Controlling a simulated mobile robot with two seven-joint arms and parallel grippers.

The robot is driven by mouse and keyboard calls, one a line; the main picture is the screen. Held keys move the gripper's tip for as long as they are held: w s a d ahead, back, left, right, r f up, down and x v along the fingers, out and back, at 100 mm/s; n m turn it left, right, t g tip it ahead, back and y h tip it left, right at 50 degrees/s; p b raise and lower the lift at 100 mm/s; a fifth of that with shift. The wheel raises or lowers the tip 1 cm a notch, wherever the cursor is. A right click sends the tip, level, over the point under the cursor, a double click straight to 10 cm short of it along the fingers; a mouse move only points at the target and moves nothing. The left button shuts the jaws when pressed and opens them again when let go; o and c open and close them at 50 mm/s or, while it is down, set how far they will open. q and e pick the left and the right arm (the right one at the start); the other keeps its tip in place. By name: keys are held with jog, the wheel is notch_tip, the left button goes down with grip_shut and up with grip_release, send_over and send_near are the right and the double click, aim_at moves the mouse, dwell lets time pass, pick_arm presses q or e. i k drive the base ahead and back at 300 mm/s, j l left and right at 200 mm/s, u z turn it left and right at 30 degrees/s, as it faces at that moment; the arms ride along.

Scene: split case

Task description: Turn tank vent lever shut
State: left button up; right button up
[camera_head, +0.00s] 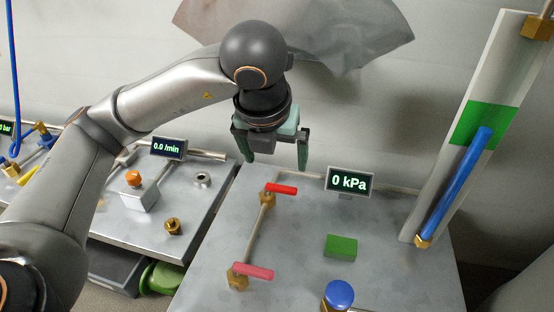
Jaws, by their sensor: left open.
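Two lever valves stand on the grey metal bench top (310,282). The far red lever (281,189) sits on a brass valve body, its handle pointing right. The near, paler red lever (253,271) sits on another brass body, its handle also pointing right. A pipe links the two. No label shows which one is the tank vent. My left gripper (276,164) points down with its fingers spread, above and behind the far lever, apart from it and empty. A display (349,182) reads "0 kPa". My right gripper is out of view.
A green block (341,246) and a blue round knob (339,294) are on the bench right of the levers. A tall panel with a blue bar (455,185) rises at the right. A second bench at left holds an orange knob (133,178) and a "0.0 /min" display (167,147).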

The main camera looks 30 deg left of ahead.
aim_at(238, 268)
jog(key=k+l, duration=0.2)
jog(key=k, duration=0.3)
jog(key=k+l, duration=0.2)
jog(key=k, duration=0.25)
